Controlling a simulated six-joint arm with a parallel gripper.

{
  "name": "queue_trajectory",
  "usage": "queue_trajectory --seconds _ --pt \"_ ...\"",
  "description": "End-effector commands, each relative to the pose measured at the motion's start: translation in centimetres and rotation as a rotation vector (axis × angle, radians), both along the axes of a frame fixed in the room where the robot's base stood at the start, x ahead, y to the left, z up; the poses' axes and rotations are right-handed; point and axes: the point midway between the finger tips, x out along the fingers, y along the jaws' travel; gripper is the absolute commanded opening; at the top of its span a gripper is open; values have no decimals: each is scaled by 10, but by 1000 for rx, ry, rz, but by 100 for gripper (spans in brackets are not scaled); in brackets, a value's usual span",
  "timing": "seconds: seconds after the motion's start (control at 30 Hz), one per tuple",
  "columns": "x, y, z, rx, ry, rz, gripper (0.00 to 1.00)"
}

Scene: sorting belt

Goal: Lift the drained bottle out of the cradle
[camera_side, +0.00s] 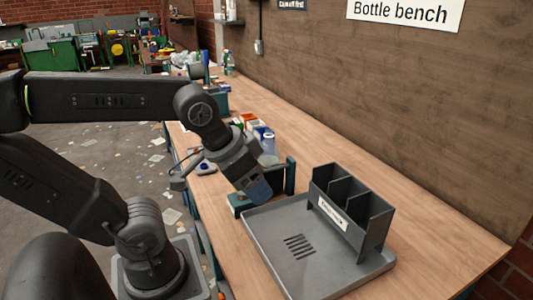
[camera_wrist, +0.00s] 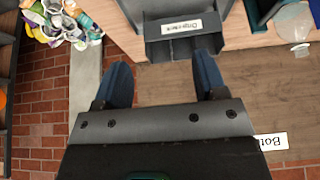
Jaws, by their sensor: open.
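My gripper (camera_side: 259,190) is tilted down over the bench beside a teal stand (camera_side: 290,174) with an upright plate, which looks like the cradle. In the wrist view my gripper (camera_wrist: 163,72) has its two blue fingers wide apart with nothing between them. A pale see-through bottle (camera_side: 268,146) shows behind my gripper in the side view, partly hidden. A clear bottle (camera_wrist: 293,22) also shows at the top right corner of the wrist view, beside teal parts (camera_wrist: 258,12). I cannot tell whether it rests in the cradle, or whether it is empty.
A grey tray (camera_side: 262,240) with drain slots lies in front of the stand. A labelled grey bin with compartments (camera_side: 365,235) stands on its right side. Small coloured items (camera_side: 245,120) crowd the bench behind my gripper. The bench along the wall (camera_side: 420,205) is clear.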

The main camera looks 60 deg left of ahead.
Motion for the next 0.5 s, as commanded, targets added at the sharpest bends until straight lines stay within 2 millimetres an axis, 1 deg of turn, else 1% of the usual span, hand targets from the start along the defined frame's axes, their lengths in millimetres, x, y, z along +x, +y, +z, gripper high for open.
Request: queue_trajectory --seconds 0.03,0.07,0.1,0.17,0.2,0.27,0.3,0.33,0.37,0.4,0.47,0.5 --pt "7 5 4 0 4 26 70" --pt "13 9 7 -1 7 46 73" --pt "23 17 12 -1 13 82 77" --pt "42 34 21 -3 23 153 78" --pt "56 49 28 -5 31 208 78" --pt "79 77 36 -9 43 300 78" --pt "92 97 41 -12 50 360 78" --pt "102 113 43 -15 55 405 78" --pt "111 129 45 -17 60 448 78" --pt "121 151 47 -20 67 503 78" --pt "133 182 48 -25 76 579 78" --pt "138 202 48 -28 81 623 78"
